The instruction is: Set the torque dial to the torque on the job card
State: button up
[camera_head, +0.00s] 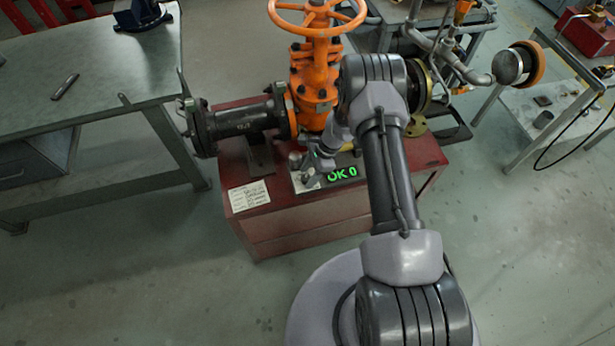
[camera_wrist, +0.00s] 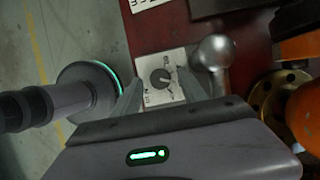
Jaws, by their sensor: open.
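The torque dial is a dark round knob (camera_wrist: 161,77) with a pointer, on a white plate (camera_wrist: 150,62) with small marks too fine to read. My gripper (camera_wrist: 161,93) is open, its two fingers at either side of the dial in the wrist view. I cannot tell whether they touch it. In the head view my gripper (camera_head: 313,168) is over the plate and hides the dial.
An orange gate valve (camera_head: 314,75) with a handwheel (camera_head: 316,8) stands behind the dial, with a dark flanged pipe (camera_head: 240,122) at its left. A rounded silver knob (camera_wrist: 214,52) is close to the right finger. A grey workbench (camera_head: 90,60) stands left. The floor in front is clear.

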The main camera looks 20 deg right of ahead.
jog(key=shift+a+f, duration=0.15)
jog(key=shift+f, duration=0.25)
grip_shut()
